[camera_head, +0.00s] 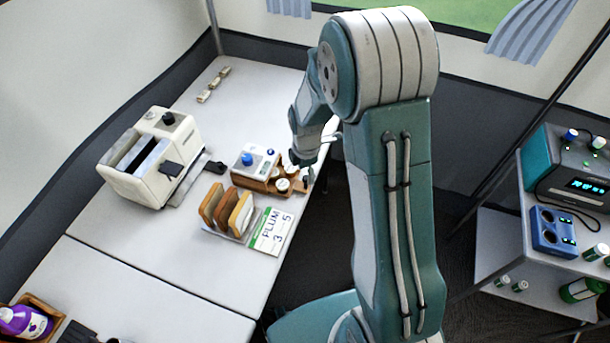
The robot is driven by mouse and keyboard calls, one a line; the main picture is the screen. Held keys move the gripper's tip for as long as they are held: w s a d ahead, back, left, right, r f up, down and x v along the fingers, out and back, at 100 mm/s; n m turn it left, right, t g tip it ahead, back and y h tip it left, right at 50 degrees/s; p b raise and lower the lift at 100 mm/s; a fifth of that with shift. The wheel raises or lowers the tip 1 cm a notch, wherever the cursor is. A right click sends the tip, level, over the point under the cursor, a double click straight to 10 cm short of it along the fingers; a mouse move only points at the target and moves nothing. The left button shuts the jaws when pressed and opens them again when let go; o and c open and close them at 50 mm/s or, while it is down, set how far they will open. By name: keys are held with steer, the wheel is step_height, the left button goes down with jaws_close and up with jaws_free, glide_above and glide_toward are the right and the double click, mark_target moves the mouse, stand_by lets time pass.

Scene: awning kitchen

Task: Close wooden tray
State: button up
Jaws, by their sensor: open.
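A small wooden tray (254,185) juts out from under a white box (254,160) with a blue knob, near the table's right edge. Pale round items stand in the tray, so it is pulled out. My gripper (308,174) is at the tray's right end, just beside the round items. Its fingers are small in view and partly hidden by my arm, and they look apart. I cannot tell whether they touch the tray.
A white toaster (152,158) stands left of the box. A shelf (505,258) with devices is at the right. The front table half (150,290) is mostly clear.

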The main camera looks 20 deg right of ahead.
mark_target(283, 170)
steer(key=shift+d+f, duration=0.25)
steer(key=shift+f, duration=0.75)
steer(key=shift+a+f, duration=0.2)
steer(key=shift+a, duration=0.3)
steer(key=shift+c, duration=0.3)
steer(key=c, duration=0.5)
jaws_close()
steer(key=shift+d, duration=0.2)
steer(key=w+a, duration=0.2)
steer(key=a, duration=0.1)
steer(key=w+a, duration=0.2)
steer(key=shift+a+r, duration=0.1)
